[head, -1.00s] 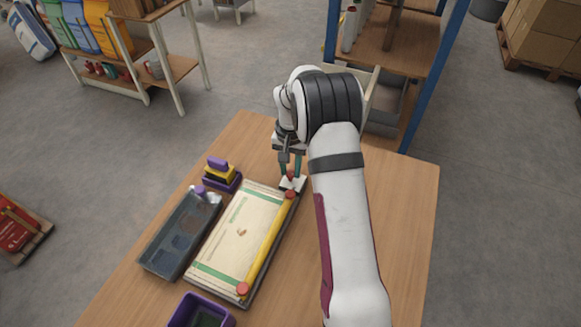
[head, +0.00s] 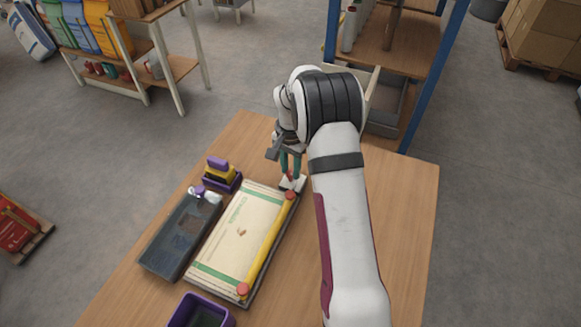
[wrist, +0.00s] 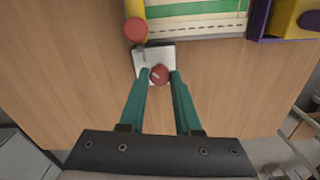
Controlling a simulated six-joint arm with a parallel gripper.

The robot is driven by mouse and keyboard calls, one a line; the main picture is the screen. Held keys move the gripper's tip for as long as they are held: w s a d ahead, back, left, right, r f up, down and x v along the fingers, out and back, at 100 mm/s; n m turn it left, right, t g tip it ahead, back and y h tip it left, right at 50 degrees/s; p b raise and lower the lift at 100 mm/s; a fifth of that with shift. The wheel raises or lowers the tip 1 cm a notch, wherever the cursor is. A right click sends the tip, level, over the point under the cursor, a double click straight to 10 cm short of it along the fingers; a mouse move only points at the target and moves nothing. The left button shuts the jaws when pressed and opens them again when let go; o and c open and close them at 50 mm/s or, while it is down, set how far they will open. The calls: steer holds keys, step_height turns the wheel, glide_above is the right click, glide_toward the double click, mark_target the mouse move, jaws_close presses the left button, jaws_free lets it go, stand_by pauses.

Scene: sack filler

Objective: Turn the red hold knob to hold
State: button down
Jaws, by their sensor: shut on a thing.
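The red hold knob (wrist: 160,74) sits on a small pale plate (wrist: 147,58) at the sack's far end. In the wrist view my gripper (wrist: 159,78) has its two green fingers on either side of the knob, shut on it. In the head view my gripper (head: 290,172) reaches down to the same pale plate (head: 293,183). The knob is mostly hidden there by the fingers. A pale mark shows on the knob's top in the wrist view.
A sack (head: 236,228) with green bands lies beside a yellow bar (head: 264,250) with red end caps. A grey tray (head: 160,258), a purple-and-yellow block (head: 221,175) and a purple bin (head: 188,310) stand to the left. The table's right side is clear.

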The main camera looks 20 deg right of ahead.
mark_target(291, 172)
steer(key=c, duration=0.6)
jaws_free()
step_height(291, 172, up, 16)
steer(key=shift+f, duration=0.1)
steer(key=s+a+r+n, duration=0.1)
steer(key=s+a+r, duration=0.25)
steer(key=s, duration=0.25)
steer(key=s+a+r+n, duration=0.1)
steer(key=s+a+r, duration=0.1)
steer(key=s+a, duration=0.3)
steer(key=s+a+f+n+y, duration=0.1)
steer(key=s+a+f, duration=0.1)
steer(key=s, duration=0.9)
steer(key=s+a+f+n, duration=0.2)
steer(key=s+a+f, duration=0.1)
steer(key=s, duration=0.8)
steer(key=shift+a+n+y, duration=0.3)
steer(key=shift+y, duration=0.1)
